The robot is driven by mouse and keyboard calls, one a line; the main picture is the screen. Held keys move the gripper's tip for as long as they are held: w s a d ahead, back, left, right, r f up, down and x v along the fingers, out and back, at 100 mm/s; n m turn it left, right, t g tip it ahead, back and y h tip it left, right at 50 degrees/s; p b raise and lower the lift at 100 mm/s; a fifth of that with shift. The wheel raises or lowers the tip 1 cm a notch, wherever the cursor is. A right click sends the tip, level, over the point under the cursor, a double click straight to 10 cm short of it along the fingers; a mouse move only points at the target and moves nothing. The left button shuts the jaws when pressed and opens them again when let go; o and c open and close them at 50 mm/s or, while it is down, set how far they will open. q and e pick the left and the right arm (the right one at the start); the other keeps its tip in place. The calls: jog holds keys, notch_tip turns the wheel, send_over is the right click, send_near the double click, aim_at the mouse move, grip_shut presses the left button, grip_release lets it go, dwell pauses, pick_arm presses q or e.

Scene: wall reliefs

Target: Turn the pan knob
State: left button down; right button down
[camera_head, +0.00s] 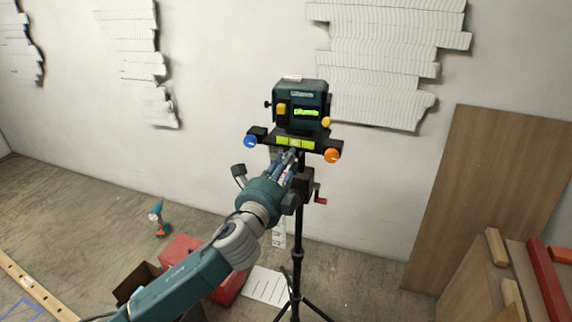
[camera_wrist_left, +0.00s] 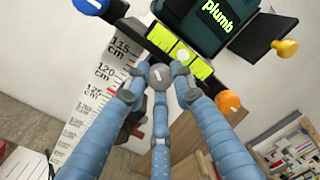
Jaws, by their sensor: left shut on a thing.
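The pan knob seems to be the small round grey knob (camera_wrist_left: 159,77) with a white mark, under the level bar of a tripod head. My left gripper (camera_head: 292,160) reaches up to this head from the lower left. In the left wrist view its three blue fingers (camera_wrist_left: 160,92) are closed around the grey knob. In the head view the fingers hide the knob. A blue knob (camera_head: 250,141) and an orange knob (camera_head: 332,155) sit at the bar's two ends, clear of the fingers. My right gripper is not in view.
A dark green device (camera_head: 301,101) with a lit "plumb" display sits on top, with a yellow knob (camera_head: 326,122) beside it. The bar has a yellow-green level (camera_head: 295,142). A white centimetre scale (camera_wrist_left: 100,85) hangs behind. A red crank (camera_head: 319,195) sticks out on the right.

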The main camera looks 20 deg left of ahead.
pick_arm(q)
jog(key=shift+n+y+p, duration=0.5)
jog(key=shift+n+p, duration=0.3)
jog(key=shift+n, duration=6.9)
jog(key=c, duration=1.5)
grip_release()
jog(key=shift+o, duration=0.2)
jog(key=s, duration=1.2)
jog(key=shift+f, duration=0.15)
jog(key=shift+d, duration=0.1)
